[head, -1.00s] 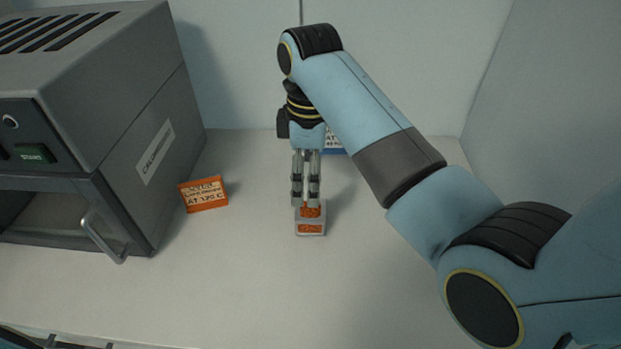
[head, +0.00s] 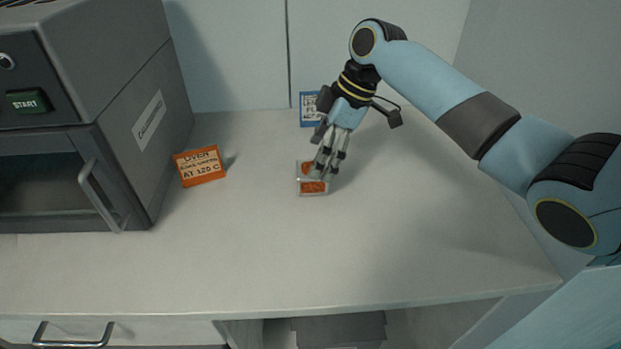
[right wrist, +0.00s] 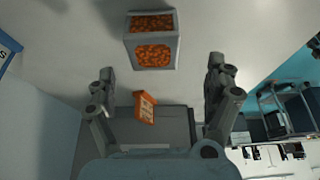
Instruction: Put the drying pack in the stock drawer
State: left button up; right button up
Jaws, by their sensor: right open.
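The drying pack (head: 313,187) is a small clear-and-grey box with orange filling, standing on the white tabletop in the middle of the head view. It also shows at the top of the right wrist view (right wrist: 152,42). My right gripper (head: 328,174) is just behind and to the right of the pack and hides part of it in the head view. In the right wrist view the fingers (right wrist: 160,85) are spread wide and empty, with the pack beyond their tips. A drawer handle (head: 75,335) shows at the lower left below the table edge. My left gripper is not in view.
A grey oven (head: 90,120) with a door handle stands at the left. An orange sign (head: 199,166) stands beside it. A blue-and-white sign (head: 310,108) stands at the back wall. The tabletop (head: 400,240) is clear at the front and right.

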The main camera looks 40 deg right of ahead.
jog(key=x, duration=0.4)
jog(key=shift+w+d+f, duration=0.25)
jog(key=shift+d+f, duration=0.05)
jog(key=shift+f, duration=0.1)
jog(key=shift+a+f, duration=0.1)
jog(key=shift+f, duration=0.3)
jog(key=shift+c, duration=1.4)
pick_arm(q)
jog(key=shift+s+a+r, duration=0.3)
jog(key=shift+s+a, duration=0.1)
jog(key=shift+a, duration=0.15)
pick_arm(e)
jog(key=c, duration=1.2)
